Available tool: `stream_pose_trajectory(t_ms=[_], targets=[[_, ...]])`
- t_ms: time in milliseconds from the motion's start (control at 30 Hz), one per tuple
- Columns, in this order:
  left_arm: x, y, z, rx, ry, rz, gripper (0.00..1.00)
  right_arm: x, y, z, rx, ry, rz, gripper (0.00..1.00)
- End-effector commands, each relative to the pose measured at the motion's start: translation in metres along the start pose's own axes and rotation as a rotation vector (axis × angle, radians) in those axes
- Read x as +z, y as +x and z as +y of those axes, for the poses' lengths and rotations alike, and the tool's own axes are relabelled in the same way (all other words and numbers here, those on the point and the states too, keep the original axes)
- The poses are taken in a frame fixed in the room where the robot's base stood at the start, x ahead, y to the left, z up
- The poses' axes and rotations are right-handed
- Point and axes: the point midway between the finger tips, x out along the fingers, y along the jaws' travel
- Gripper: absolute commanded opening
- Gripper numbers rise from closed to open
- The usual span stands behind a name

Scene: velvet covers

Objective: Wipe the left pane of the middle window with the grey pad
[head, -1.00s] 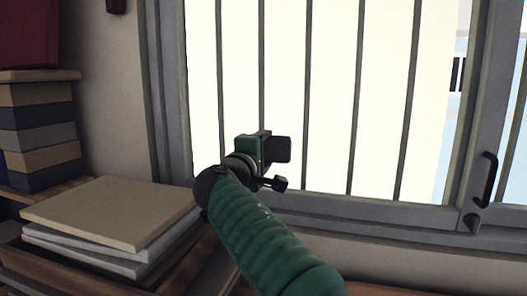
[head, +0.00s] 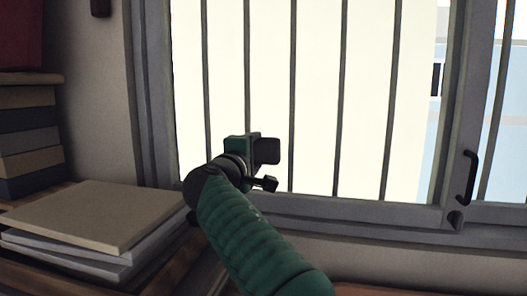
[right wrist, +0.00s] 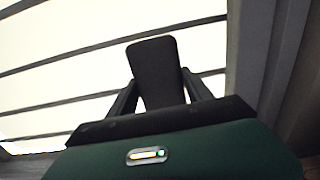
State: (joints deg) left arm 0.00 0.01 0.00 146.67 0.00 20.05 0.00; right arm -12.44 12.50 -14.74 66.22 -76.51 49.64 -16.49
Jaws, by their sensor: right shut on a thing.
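The window pane (head: 315,60) is bright, with dark vertical bars across it and a grey frame around it. My right gripper (head: 258,152) is in front of the lower left part of this pane in the head view. It is shut on the dark grey pad (head: 267,151). In the right wrist view the pad (right wrist: 157,72) stands up between the two fingers, with the bright pane and bars behind it. I cannot tell whether the pad touches the glass. My left gripper is not in view.
A stack of large flat books (head: 95,215) lies on a wooden surface at the lower left. More stacked books (head: 28,140) stand at the left edge. A black window handle (head: 469,178) is on the frame at the right. A grey sill runs below the pane.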

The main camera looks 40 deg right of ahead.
Motion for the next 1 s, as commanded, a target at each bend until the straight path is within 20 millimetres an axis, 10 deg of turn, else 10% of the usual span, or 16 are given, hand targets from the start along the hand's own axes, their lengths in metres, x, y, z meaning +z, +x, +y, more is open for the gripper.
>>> stream_pose_trajectory(t_ms=[467, 1000], targets=[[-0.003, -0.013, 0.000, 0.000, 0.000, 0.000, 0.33, -0.006, -0.002, 0.017, 0.002, 0.000, 0.002, 0.26], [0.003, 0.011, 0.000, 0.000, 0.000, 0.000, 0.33, 0.035, -0.001, 0.015, 0.001, 0.000, 0.000, 0.26]])
